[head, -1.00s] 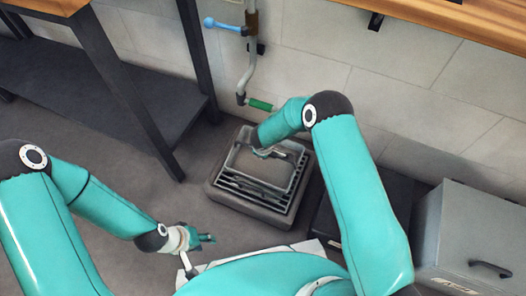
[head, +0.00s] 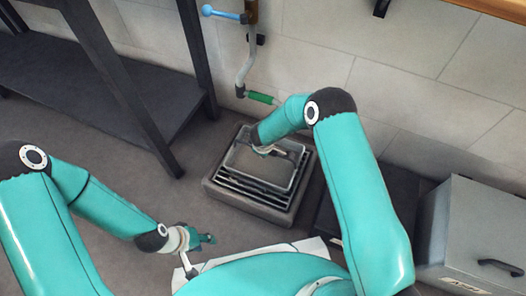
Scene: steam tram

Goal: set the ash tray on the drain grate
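The ash tray (head: 247,164), a grey rectangular open metal tray, shows over the slatted drain grate (head: 249,196) in the middle of the head view. The grate is set in a dark low square block. The tray looks roughly level; I cannot tell whether it rests on the slats or hangs just above them. My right gripper (head: 279,152) reaches down inside the tray outline, near its far right side. Its fingertips are small and partly hidden, so its grip is unclear. My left gripper (head: 207,239) is low and left of the grate, apart from it; its finger opening does not show clearly.
A grey metal box (head: 478,235) with a black handle stands at the right. A pipe with a blue lever (head: 221,13) and a green handle (head: 261,98) runs down the tiled wall behind the grate. A dark shelf rack (head: 130,100) stands left. The floor left of the grate is clear.

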